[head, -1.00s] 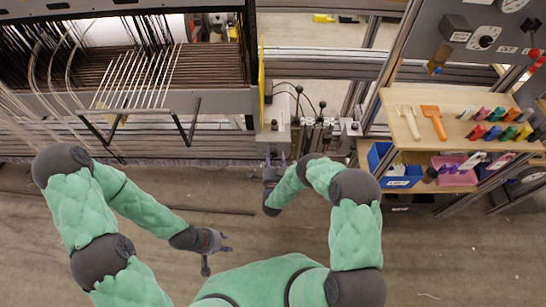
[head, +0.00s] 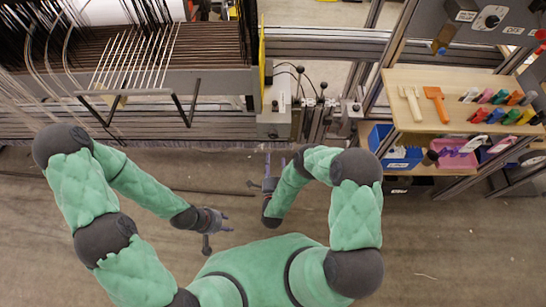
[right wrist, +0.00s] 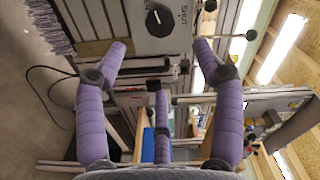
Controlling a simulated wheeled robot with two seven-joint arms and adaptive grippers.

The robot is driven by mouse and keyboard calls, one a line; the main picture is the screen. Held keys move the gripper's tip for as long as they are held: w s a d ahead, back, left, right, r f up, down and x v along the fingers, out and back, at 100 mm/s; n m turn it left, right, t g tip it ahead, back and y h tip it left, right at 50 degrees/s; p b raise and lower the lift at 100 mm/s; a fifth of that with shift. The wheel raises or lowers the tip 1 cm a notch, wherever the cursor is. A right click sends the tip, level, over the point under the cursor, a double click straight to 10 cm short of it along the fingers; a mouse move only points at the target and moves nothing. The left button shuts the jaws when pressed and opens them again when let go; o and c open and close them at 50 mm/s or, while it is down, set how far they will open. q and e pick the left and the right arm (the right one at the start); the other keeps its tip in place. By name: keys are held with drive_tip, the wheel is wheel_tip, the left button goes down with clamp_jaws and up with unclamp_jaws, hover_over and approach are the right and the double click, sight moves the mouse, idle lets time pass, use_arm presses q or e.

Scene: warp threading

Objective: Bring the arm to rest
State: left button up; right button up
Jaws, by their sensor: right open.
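My right gripper (head: 268,172) is in the middle of the head view, just below the grey control box (head: 274,112) of the loom. Its purple fingers are spread and empty; they also show wide apart in the right wrist view (right wrist: 162,68). A panel with a dark knob (right wrist: 159,18) appears beyond the fingers there. My left gripper (head: 222,228) hangs over the bare floor, left of my body and below the loom. Its fingers look spread with nothing between them.
The loom (head: 150,80) with its warp threads and curved rods fills the upper left.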

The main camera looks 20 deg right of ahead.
idle(0.6)
drive_tip(key=s+a+r+n+g+y+p, duration=0.2)
drive_tip(key=s+r+n+g+y+p, duration=0.1)
drive_tip(key=s+n+g, duration=0.3)
drive_tip(key=s+a+r+n+g+y+p, duration=0.2)
drive_tip(key=s+r+n+g+y+p, duration=0.2)
drive_tip(key=s+g, duration=0.6)
drive_tip(key=s+r+n+y, duration=0.2)
drive_tip(key=s+n, duration=0.1)
drive_tip(key=shift+s+r+g, duration=0.3)
drive_tip(key=shift+s+g, duration=0.1)
drive_tip(key=shift+s, duration=0.25)
drive_tip(key=shift+c, duration=0.3)
